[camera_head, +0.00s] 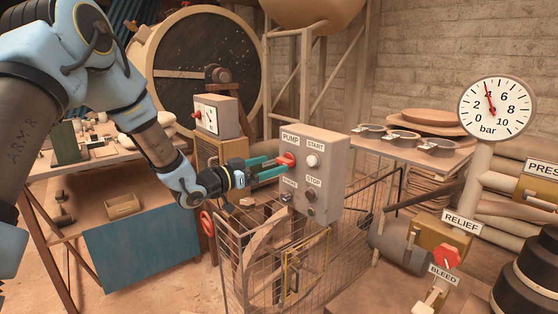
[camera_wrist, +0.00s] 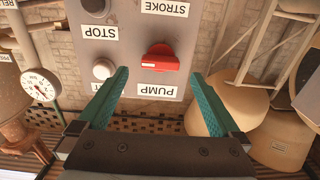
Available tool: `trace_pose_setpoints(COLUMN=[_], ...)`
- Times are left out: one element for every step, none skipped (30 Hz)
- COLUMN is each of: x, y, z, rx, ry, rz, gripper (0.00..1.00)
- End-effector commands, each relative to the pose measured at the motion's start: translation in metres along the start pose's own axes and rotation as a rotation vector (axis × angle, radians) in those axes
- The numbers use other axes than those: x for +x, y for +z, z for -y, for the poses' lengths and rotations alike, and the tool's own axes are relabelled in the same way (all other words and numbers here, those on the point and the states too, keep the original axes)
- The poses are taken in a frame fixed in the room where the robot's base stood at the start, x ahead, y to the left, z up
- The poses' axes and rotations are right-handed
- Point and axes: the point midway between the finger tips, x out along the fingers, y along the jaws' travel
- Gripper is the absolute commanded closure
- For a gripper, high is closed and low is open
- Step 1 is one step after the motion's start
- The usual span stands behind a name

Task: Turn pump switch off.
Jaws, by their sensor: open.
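The pump switch is a red knob (camera_head: 286,159) under the PUMP label on the grey control box (camera_head: 329,180). In the wrist view, which is upside down, the red knob (camera_wrist: 160,58) shows with its bar lying nearly level. My gripper (camera_head: 283,165) reaches the box face from the left, its green fingers at the knob. In the wrist view my gripper (camera_wrist: 160,76) is open, one finger on each side of the knob's line. The knob lies between and just beyond the tips; I cannot tell whether they touch it.
A white button (camera_head: 313,160) under START and a dark button (camera_head: 310,196) under STOP sit right of the knob. A wire cage (camera_head: 270,262) stands below the box. A pressure gauge (camera_head: 496,109) and red relief knob (camera_head: 446,259) are to the right.

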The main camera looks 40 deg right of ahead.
Motion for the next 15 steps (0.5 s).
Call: trace_pose_setpoints(x=[0.01, 0.015, 0.02, 0.025, 0.028, 0.032, 0.035, 0.037, 0.039, 0.041, 0.042, 0.043, 0.043, 0.043, 0.043], y=[-0.001, -0.002, -0.001, -0.001, -0.001, -0.001, -0.001, -0.001, -0.001, 0.0, 0.0, 0.0, 0.0, 0.001, 0.001], z=[-0.001, 0.0, -0.001, 0.0, 0.0, 0.0, 0.0, 0.001, 0.001, 0.0, 0.0, 0.0, 0.0, 0.001, 0.001], rx=[-0.001, 0.0, -0.001, -0.001, 0.0, 0.0, 0.0, 0.0, 0.0, -0.001, -0.001, -0.001, -0.001, -0.001, -0.001], ry=[0.002, 0.001, 0.001, 0.001, 0.001, 0.0, 0.0, -0.001, -0.001, -0.002, -0.002, -0.002, -0.002, -0.002, -0.002], rz=[0.0, -0.001, -0.001, 0.0, 0.001, 0.001, 0.0, 0.0, 0.0, 0.0, 0.001, 0.001, 0.001, 0.001, 0.001], gripper=[0.0, 0.0, 0.0, 0.0, 0.0, 0.0, 0.0, 0.0, 0.0, 0.0, 0.0, 0.0, 0.0, 0.0, 0.0])
